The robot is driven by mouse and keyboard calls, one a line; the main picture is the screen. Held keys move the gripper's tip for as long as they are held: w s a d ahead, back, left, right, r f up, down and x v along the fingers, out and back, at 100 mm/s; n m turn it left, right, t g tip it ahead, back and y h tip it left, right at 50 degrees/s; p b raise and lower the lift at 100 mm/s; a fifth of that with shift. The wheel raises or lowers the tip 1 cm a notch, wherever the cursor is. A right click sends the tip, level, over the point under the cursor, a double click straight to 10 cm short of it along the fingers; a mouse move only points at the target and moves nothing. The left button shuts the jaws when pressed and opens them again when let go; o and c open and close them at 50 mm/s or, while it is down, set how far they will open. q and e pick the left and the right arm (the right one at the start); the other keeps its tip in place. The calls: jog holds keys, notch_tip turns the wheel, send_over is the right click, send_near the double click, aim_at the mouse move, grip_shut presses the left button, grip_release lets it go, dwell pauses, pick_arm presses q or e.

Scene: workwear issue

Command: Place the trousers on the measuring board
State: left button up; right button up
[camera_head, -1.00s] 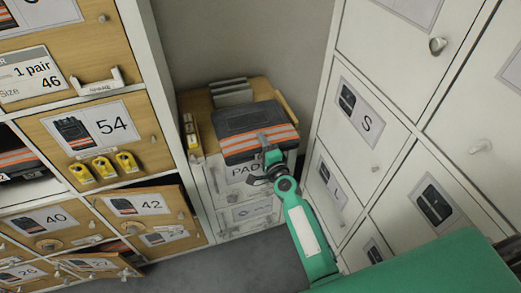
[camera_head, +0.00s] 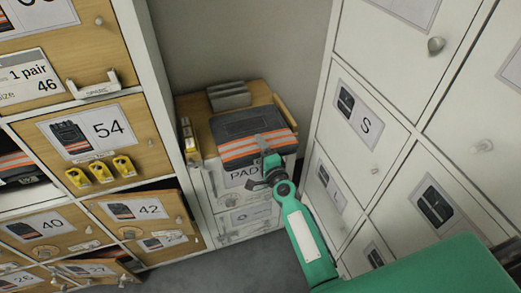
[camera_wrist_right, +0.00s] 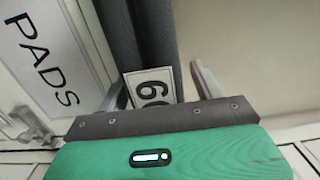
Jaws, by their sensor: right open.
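The trousers (camera_head: 245,125), folded and dark with orange and pale stripes, lie flat on a wooden board (camera_head: 195,105) on top of the low cabinet marked PADS. This board appears to be the measuring board; the trousers hide much of it. My right gripper (camera_head: 262,160) is at their front edge, above the PADS label. In the right wrist view, its fingers (camera_wrist_right: 160,88) are apart, with the dark folded fabric (camera_wrist_right: 152,35) and a white number tag (camera_wrist_right: 150,88) between them. Whether the fingers touch the cloth cannot be told. My left gripper is not in view.
The low cabinet (camera_head: 215,190) stands in a corner. Wooden lockers (camera_head: 95,130) rise on the left, with the 42 door (camera_head: 145,215) ajar. White lockers (camera_head: 355,120) stand close on the right. A grey stepped block (camera_head: 229,95) sits behind the trousers.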

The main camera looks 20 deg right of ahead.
jog(key=shift+s, duration=0.3)
pick_arm(q)
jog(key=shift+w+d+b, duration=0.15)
jog(key=shift+b, duration=0.35)
pick_arm(e)
jog(key=s+d, duration=0.1)
jog(key=s, duration=1)
jog(key=shift+s, duration=0.2)
jog(key=shift+d, duration=0.1)
